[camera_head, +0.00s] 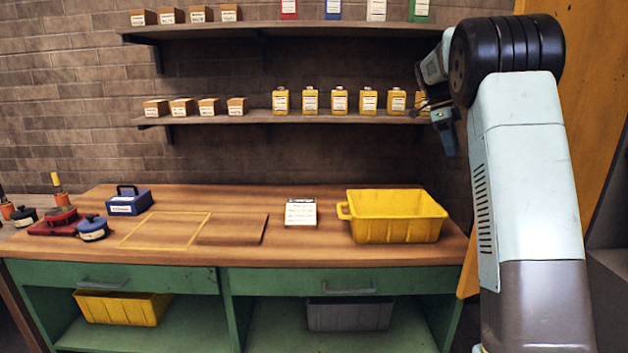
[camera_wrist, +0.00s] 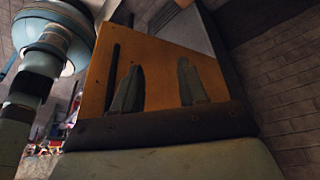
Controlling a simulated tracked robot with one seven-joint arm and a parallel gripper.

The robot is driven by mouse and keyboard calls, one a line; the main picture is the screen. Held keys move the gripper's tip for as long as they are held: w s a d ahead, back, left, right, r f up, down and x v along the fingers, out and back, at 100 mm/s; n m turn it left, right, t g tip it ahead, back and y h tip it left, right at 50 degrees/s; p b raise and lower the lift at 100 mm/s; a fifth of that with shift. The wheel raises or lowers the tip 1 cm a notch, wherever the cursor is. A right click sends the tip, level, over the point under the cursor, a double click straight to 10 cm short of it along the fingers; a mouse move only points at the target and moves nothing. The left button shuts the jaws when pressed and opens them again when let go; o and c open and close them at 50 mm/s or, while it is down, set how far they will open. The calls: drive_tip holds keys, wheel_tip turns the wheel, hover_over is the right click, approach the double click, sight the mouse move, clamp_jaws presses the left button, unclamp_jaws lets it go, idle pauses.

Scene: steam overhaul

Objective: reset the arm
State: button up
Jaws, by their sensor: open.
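My gripper (camera_head: 437,112) is raised on my folded arm at the right of the head view, in front of the right end of the lower shelf. In the wrist view its two fingers (camera_wrist: 158,88) stand apart with nothing between them. An orange panel shows behind the fingers there. In the head view the gripper is small and partly dark, and it hides part of the last yellow bottles on the shelf.
Two wall shelves (camera_head: 245,118) carry small boxes and bottles. The bench middle is mostly clear.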

drive_tip(key=s+a+r+n+t+y, duration=0.1)
drive_tip(key=s+a+r+n+t, duration=0.15)
drive_tip(key=s+n, duration=0.4)
drive_tip(key=s+a+r+n+t+y, duration=0.1)
drive_tip(key=s+a+n, duration=0.2)
drive_tip(key=s, duration=0.7)
drive_tip(key=s+a+r+n+t, duration=0.1)
drive_tip(key=s+a+n, duration=0.2)
drive_tip(key=s+n, duration=0.35)
drive_tip(key=s+a+f+n+t, duration=0.2)
drive_tip(key=s+a+f+n, duration=0.1)
drive_tip(key=s, duration=0.6)
drive_tip(key=s+a+f+n+t+y, duration=0.1)
drive_tip(key=s+a+f+n, duration=0.2)
drive_tip(key=s+f+n, duration=0.3)
drive_tip(key=s, duration=0.4)
drive_tip(key=shift+s+a+t+y, duration=0.15)
drive_tip(key=shift+a+t+y, duration=0.15)
drive_tip(key=shift+t, duration=0.05)
